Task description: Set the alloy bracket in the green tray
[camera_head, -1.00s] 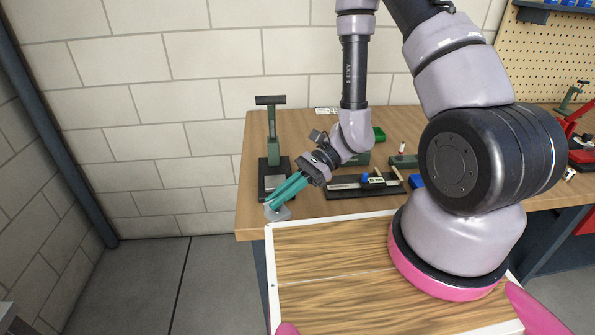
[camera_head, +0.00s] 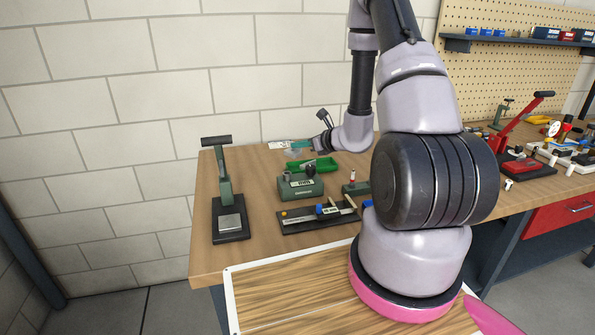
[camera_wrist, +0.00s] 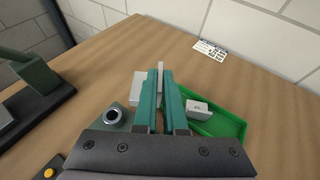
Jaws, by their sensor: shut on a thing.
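My gripper (camera_head: 287,146) is above the back of the workbench, teal fingers pointing left. It is shut on a pale grey metal piece, the alloy bracket (camera_head: 293,153), which shows between the fingertips (camera_wrist: 160,70) in the wrist view. The fingers hide part of the bracket. The green tray (camera_head: 325,164) lies on the bench just right of and below the fingertips. In the wrist view its rim (camera_wrist: 238,125) is right of the fingers. A light grey block with a hole (camera_wrist: 200,107) appears over the tray there; I cannot tell whether it rests inside.
A green device with a dial (camera_head: 300,188) stands in front of the tray. A black board with a caliper-like tool (camera_head: 318,216) lies nearer. A green press stand (camera_head: 229,220) is at the left. A white label (camera_wrist: 210,47) lies at the back. Bare wood lies around the label.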

